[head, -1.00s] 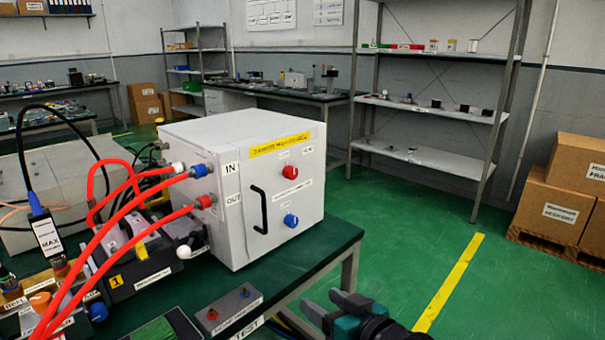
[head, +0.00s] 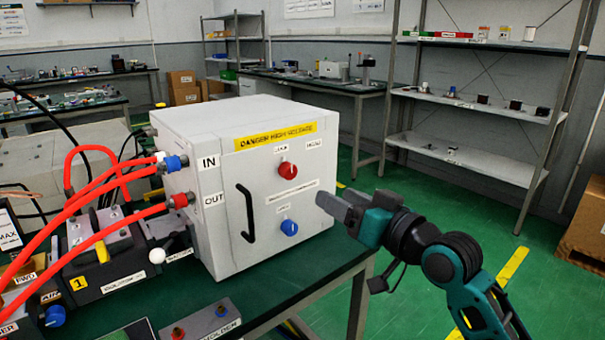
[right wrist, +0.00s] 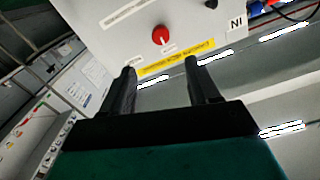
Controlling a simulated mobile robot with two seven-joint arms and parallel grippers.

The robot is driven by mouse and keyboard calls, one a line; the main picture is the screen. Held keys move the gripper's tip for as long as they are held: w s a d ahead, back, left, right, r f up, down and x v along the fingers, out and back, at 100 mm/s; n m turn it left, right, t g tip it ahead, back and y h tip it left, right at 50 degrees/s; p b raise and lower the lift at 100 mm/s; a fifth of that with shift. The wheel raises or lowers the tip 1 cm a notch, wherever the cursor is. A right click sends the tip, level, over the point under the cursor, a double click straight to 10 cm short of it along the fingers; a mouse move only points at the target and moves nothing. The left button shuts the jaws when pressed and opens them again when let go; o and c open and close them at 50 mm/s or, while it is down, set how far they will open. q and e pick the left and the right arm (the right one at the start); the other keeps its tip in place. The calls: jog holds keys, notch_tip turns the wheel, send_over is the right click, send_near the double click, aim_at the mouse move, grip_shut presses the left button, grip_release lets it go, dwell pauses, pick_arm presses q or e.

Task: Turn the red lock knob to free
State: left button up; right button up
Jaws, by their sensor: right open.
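The red lock knob (head: 287,170) is on the front face of the white box (head: 180,250), under the yellow danger label. It also shows in the right wrist view (right wrist: 161,35), beyond the fingertips. A blue knob (head: 289,228) sits below it on the same face. My right gripper (head: 335,206) is open and empty, in front of the box and to the lower right of the red knob. In the right wrist view its two fingers (right wrist: 160,65) stand apart, with the red knob between and beyond them. My left gripper is not in view.
A black handle (head: 246,213) stands out from the box front, left of the knobs. Red hoses (head: 90,195) run into the box's left side. The box stands on a green table (head: 262,287). A small grey switch block (head: 205,322) lies at the front.

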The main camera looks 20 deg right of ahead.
aim_at(292, 172)
jog(key=x, duration=1.1)
jog(key=shift+b, duration=0.3)
jog(key=shift+x, duration=0.95)
jog(key=shift+c, duration=0.2)
jog(key=c, duration=1)
